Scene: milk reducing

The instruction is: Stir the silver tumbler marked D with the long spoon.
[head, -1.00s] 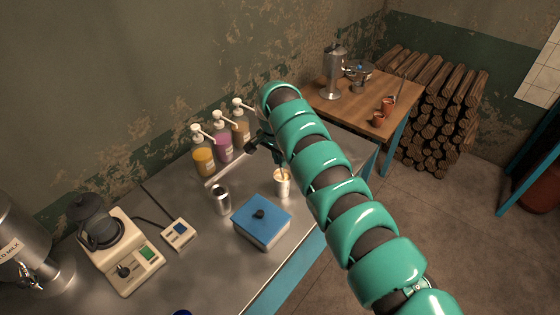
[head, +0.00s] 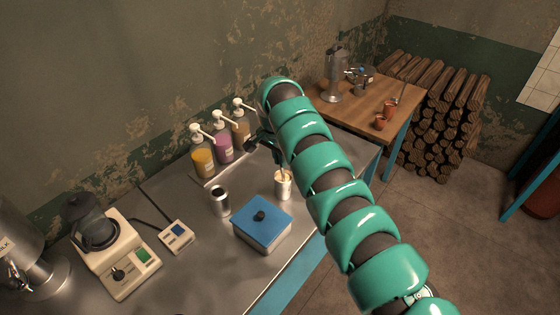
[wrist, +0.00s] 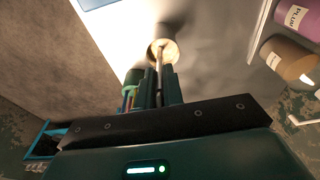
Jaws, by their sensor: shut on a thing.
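A silver tumbler (head: 283,188) with pale, creamy contents stands on the metal counter, right of the blue-lidded box. Its letter cannot be read. My gripper (head: 275,150) is above it, partly hidden by my arm in the head view. My gripper (wrist: 160,88) is shut on the long spoon (wrist: 159,62). The spoon points down into the tumbler's mouth, and its lower end is hidden inside. In the wrist view the tumbler's round mouth (wrist: 169,46) is just beyond the fingertips.
A second silver tumbler (head: 219,203) with a dark top stands to the left. A blue-lidded box (head: 262,228) is close in front. Pump bottles (head: 223,148) line the wall side. A blender (head: 112,250) and a small scale (head: 176,237) are farther left. A wooden table (head: 375,100) stands beyond.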

